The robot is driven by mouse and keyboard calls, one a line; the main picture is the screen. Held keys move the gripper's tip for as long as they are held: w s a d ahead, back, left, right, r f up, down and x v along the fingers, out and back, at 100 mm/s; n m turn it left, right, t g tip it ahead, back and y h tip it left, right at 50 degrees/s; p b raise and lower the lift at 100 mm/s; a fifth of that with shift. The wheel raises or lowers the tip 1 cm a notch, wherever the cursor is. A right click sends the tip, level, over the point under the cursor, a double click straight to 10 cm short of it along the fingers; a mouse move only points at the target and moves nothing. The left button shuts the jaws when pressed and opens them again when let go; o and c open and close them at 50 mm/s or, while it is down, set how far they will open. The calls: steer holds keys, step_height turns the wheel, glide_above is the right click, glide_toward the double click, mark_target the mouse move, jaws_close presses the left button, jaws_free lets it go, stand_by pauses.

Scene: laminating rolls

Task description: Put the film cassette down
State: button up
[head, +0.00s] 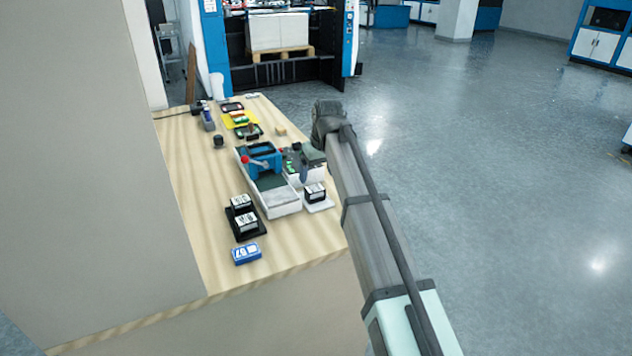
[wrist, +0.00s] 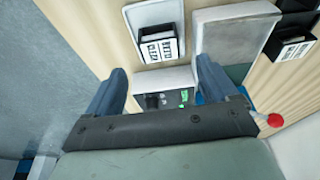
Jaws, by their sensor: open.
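A film cassette, a black box with a white printed label, sits on a small pale pad (head: 322,207) at the table's right edge in the head view (head: 315,192). The wrist view shows that cassette (wrist: 158,43) on its pad (wrist: 133,16), just beyond my fingertips. My gripper (wrist: 160,68) is open, its two blue-grey fingers apart with nothing held between them. Two similar cassettes (head: 240,201) (head: 246,221) stand in a black holder (head: 237,236) on the left; part of one (wrist: 292,50) shows at the right of the wrist view.
The white laminating machine (head: 283,205) with a blue part and red knob (head: 245,160) stands beside the pad. A blue labelled box (head: 246,253) lies near the table's front. Several small items, including a yellow tray (head: 236,122), are farther back. The front left tabletop is clear.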

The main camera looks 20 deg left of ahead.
steer(key=v, duration=0.6)
